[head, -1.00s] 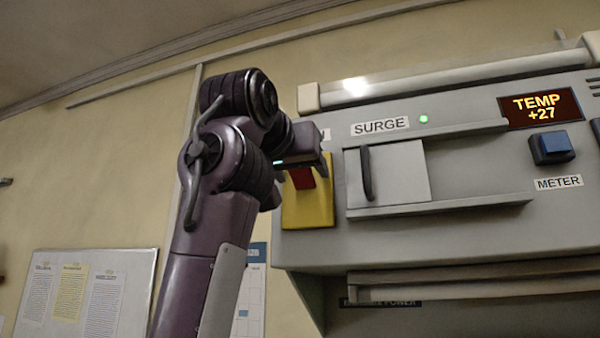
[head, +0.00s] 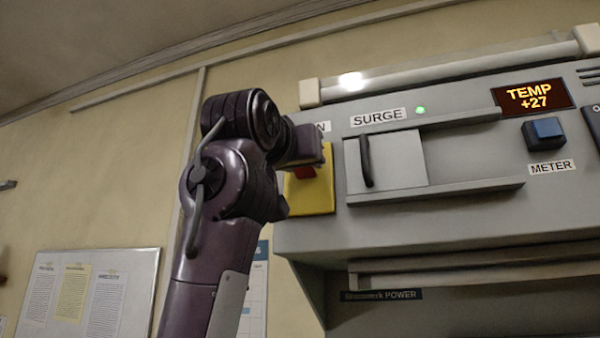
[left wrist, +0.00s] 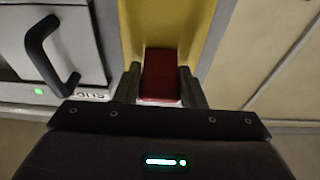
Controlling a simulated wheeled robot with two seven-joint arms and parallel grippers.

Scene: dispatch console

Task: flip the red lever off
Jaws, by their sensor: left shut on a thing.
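The red lever (head: 304,173) sits on a yellow plate (head: 318,196) at the left end of the grey console. My left gripper (head: 306,148) is in front of the plate and hides the upper part of the lever in the head view. In the left wrist view, the red lever (left wrist: 160,82) is between the two fingers of my left gripper (left wrist: 160,74), which is shut on it. The yellow plate (left wrist: 190,22) shows behind it. A label above the plate is mostly hidden by the gripper; only a final "N" shows. My right gripper is not in view.
Right of the plate is a sliding cover with a dark handle (head: 366,161), under the SURGE label (head: 378,117) and a lit green lamp (head: 420,110). Farther right are a blue METER button (head: 547,129) and a TEMP display (head: 533,97).

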